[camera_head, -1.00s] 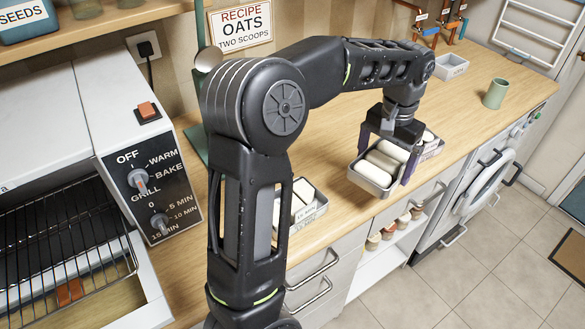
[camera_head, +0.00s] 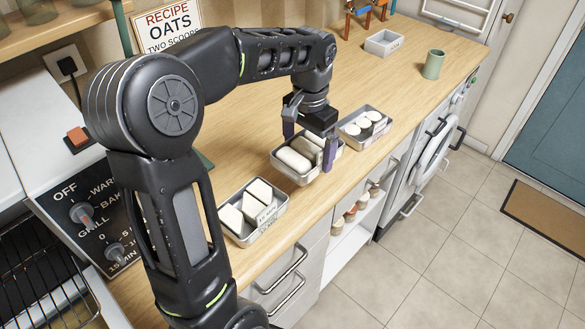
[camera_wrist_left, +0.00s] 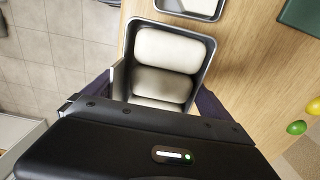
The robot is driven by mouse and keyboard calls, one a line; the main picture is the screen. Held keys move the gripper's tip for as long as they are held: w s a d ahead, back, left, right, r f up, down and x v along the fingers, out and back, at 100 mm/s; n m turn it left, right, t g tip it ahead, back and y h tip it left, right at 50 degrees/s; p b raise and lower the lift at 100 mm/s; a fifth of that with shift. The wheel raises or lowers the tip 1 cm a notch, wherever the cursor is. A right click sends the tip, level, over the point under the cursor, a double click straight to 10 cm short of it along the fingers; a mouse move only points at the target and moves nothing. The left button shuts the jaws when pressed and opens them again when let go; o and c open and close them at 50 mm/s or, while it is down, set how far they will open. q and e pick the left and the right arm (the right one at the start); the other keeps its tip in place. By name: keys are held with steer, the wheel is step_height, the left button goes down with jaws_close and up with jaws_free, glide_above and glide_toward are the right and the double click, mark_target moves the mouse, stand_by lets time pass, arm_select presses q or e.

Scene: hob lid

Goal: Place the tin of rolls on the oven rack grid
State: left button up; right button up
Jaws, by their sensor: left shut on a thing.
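The tin of rolls (camera_head: 296,181) is a grey tin holding pale, long rolls, over the wooden worktop between two other tins. My left gripper (camera_head: 309,150) is shut on it, with purple fingers at opposite sides of the tin. I cannot tell whether the tin touches the worktop. In the left wrist view the tin (camera_wrist_left: 207,62) shows between the fingers with its rolls, its near end hidden by the gripper body. The oven rack grid (camera_head: 45,300) shows partly at the lower left as dark wires, cut off by the frame. My right gripper is not in view.
A tin of triangular pieces (camera_head: 253,240) stands nearer the oven. A tin of round pieces (camera_head: 365,125) stands beyond the rolls. A grey box (camera_head: 384,43) and green mug (camera_head: 433,64) are farther back. The oven control panel (camera_head: 88,225) is at the left, partly behind my arm.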

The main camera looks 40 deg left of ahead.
arm_select(q)
steer(key=shift+f, duration=1.35)
steer(key=shift+f+p, duration=0.3)
steer(key=shift+f, duration=1.55)
steer(key=shift+f, duration=0.15)
steer(key=o, duration=1.3)
steer(key=shift+c, duration=0.2)
